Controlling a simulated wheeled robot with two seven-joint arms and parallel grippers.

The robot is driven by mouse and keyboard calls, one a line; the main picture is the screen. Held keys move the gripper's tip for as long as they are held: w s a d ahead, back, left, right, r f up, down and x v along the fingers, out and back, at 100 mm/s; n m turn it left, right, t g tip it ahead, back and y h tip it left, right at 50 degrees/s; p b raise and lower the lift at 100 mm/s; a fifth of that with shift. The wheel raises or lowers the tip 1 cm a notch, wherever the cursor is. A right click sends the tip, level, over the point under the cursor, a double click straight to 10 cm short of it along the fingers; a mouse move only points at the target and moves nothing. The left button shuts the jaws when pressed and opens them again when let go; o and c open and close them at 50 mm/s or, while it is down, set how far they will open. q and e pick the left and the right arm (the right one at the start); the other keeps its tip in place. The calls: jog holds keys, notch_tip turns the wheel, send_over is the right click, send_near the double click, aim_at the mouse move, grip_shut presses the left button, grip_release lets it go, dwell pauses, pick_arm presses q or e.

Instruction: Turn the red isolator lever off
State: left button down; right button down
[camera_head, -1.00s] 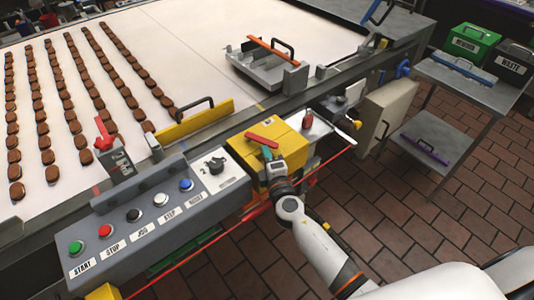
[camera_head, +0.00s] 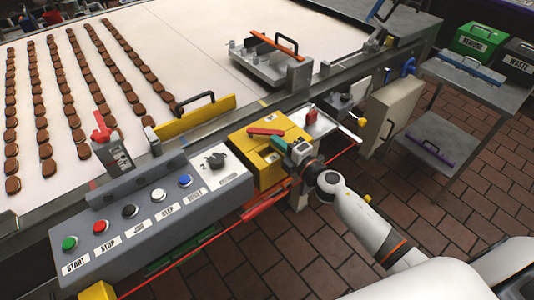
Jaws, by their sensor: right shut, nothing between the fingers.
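The red lever (camera_head: 266,131) lies flat across the top of a yellow box (camera_head: 245,142) beside the conveyor, running nearly left to right in the picture. My right gripper (camera_head: 281,144) is at the right end of the lever, on its near side, with its teal fingertips shut and empty. The fingertips are close to the lever; I cannot tell whether they touch it. The gripper hides part of the box's right side. My left gripper is not in view.
A grey button panel (camera_head: 140,220) stands left of the yellow box. Another red lever (camera_head: 102,128) stands on a small grey box. A yellow guard (camera_head: 195,123) edges the white conveyor (camera_head: 200,50). A steel tray (camera_head: 318,124) is behind my gripper. Open tiled floor lies right.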

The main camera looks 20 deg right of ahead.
jog(key=shift+w+d+n+g+y+b, duration=0.25)
jog(key=shift+n+y, duration=0.1)
jog(key=shift+y, duration=0.2)
jog(key=shift+w+d+n+g+y+b, duration=0.15)
jog(key=shift+d+n+y, duration=0.15)
jog(key=shift+y, duration=0.25)
jog(key=shift+w+d, duration=0.3)
jog(key=shift+w, duration=0.2)
